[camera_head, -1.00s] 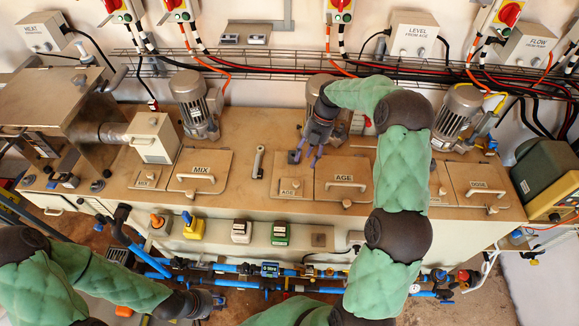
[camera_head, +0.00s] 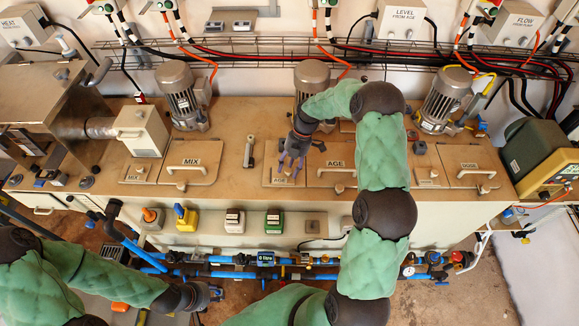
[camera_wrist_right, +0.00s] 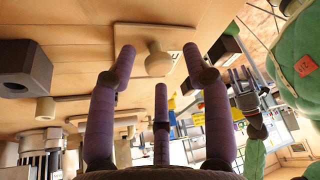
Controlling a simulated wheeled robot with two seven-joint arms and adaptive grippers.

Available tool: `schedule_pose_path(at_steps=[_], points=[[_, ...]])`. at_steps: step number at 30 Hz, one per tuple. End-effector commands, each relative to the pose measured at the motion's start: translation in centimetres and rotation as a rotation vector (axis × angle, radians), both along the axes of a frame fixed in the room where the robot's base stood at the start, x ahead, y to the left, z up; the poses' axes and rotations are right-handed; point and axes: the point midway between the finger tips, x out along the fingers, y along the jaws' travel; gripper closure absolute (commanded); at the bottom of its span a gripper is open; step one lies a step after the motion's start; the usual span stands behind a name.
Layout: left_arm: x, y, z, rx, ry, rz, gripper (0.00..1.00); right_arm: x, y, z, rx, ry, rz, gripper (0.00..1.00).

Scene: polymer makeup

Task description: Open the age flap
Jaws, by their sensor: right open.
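The small age flap (camera_head: 271,181) is a flat tan plate labelled AGE on the tan bench top, left of the larger AGE lid (camera_head: 343,172). It lies flat and looks closed. My right gripper (camera_head: 291,164) is over the flap, its purple fingers open and pointing down at it. In the right wrist view, a flap plate (camera_wrist_right: 183,46) with a round knob (camera_wrist_right: 158,60) lies beyond the open fingers (camera_wrist_right: 158,75). The knob is between the outer fingertips; I cannot tell whether any finger touches it. My left gripper (camera_head: 208,296) is low at the front, its fingers unclear.
The MIX lid (camera_head: 193,165) and its small flap are to the left, the DOSE lid (camera_head: 470,168) to the right. Motors (camera_head: 180,95) stand along the back. A grey upright lever (camera_head: 249,152) stands just left of the age flap. Blue pipes run below the front edge.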

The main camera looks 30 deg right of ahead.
Motion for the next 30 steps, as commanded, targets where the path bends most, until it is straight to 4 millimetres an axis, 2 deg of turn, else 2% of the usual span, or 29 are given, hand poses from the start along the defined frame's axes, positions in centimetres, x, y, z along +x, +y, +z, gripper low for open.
schedule_pose_path(at_steps=[5, 10, 11, 22, 30], points=[[0.0, 0.0, 0.0, 0.000, 0.000, 0.000, 0.60, 0.0, 0.0, 0.0, 0.000, 0.000, 0.000, 0.50], [0.0, 0.0, 0.0, 0.000, 0.000, 0.000, 0.60, 0.0, 0.0, 0.0, 0.000, 0.000, 0.000, 0.95], [0.0, 0.0, 0.0, 0.000, 0.000, 0.000, 0.60, 0.0, 0.0, 0.0, 0.000, 0.000, 0.000, 1.00], [0.0, 0.0, 0.4, 0.000, 0.000, 0.000, 0.60, 0.1, 0.3, 0.4, -0.029, 0.018, 0.004, 1.00], [0.0, 0.0, 1.6, 0.000, 0.000, 0.000, 0.60, 0.6, 1.2, 1.5, -0.163, 0.099, 0.007, 1.00]])
